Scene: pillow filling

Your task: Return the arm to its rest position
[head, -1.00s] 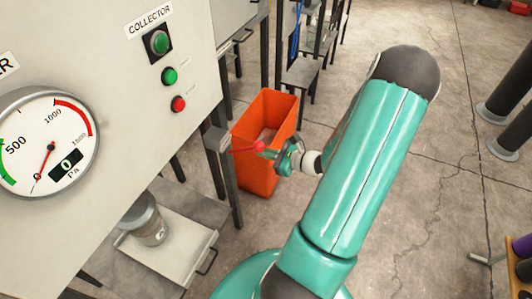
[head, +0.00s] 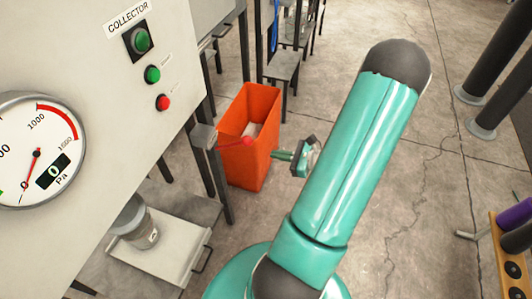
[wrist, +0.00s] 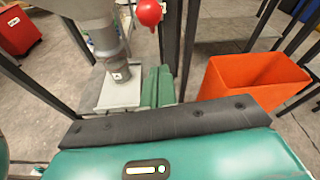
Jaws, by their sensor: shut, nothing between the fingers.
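My teal arm (head: 350,165) reaches up across the right half of the head view, bent at its dark elbow. My gripper (head: 279,155) shows small, just right of a red ball knob (head: 248,141) and apart from it. In the wrist view my gripper's green fingers (wrist: 158,86) are together with nothing between them. The red knob (wrist: 149,12) is at the top of that view, beyond the fingertips.
An orange bin (head: 252,110) stands behind the knob; it also shows at right in the wrist view (wrist: 255,80). At left is the collector panel (head: 80,75) with its gauge. A metal canister (head: 137,222) stands on a low platform.

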